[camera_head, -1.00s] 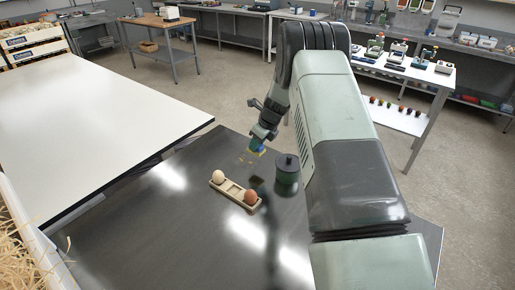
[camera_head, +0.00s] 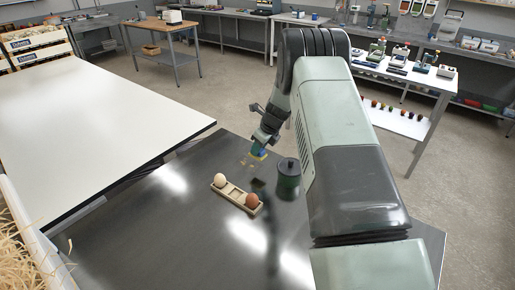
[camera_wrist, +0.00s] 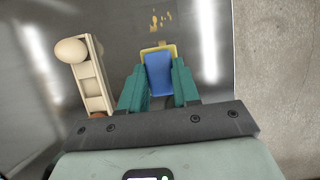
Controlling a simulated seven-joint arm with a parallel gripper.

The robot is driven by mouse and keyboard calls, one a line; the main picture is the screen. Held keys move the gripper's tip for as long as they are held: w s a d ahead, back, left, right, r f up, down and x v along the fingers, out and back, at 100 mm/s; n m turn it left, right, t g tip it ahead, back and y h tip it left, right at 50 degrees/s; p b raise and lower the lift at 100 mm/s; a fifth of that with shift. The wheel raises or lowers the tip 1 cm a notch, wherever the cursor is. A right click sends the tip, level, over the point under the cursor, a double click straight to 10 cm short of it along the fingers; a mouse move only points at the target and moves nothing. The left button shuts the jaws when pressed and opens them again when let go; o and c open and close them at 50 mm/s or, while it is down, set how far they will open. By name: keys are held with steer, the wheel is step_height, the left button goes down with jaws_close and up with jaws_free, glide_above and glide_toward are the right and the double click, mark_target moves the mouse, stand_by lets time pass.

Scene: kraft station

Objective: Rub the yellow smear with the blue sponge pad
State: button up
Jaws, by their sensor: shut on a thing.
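The blue sponge pad (camera_wrist: 159,75), with a yellow layer at its far edge, is held between the two teal fingers of my gripper (camera_wrist: 158,84). In the head view the sponge (camera_head: 259,153) is at the far part of the dark table, below my gripper (camera_head: 262,146). The yellow smear (camera_wrist: 160,20) is a group of small broken spots just ahead of the sponge in the wrist view. In the head view the smear (camera_head: 249,161) lies beside the sponge, on its lower left. I cannot tell whether the sponge touches the table.
A wooden holder (camera_head: 237,194) with a pale egg (camera_head: 219,180) and a brown egg (camera_head: 252,200) lies close by on the dark table (camera_head: 150,230). A dark green lidded canister (camera_head: 288,180) stands right of the smear. A white table (camera_head: 80,130) adjoins on the left.

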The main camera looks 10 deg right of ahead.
steer(key=shift+f, duration=3.05)
steer(key=shift+w+a+f, duration=0.4)
steer(key=shift+f, duration=0.1)
jaws_close()
steer(key=shift+w+a+f, duration=0.2)
steer(key=shift+w+a, duration=0.55)
steer(key=shift+w, duration=0.05)
steer(key=shift+w+a, duration=2.4)
steer(key=shift+a, duration=0.05)
steer(key=shift+s+d+r, duration=0.1)
steer(key=shift+s+d, duration=3.55)
steer(key=shift+d, duration=0.05)
steer(key=shift+r, duration=4.1)
steer(key=shift+a, duration=0.1)
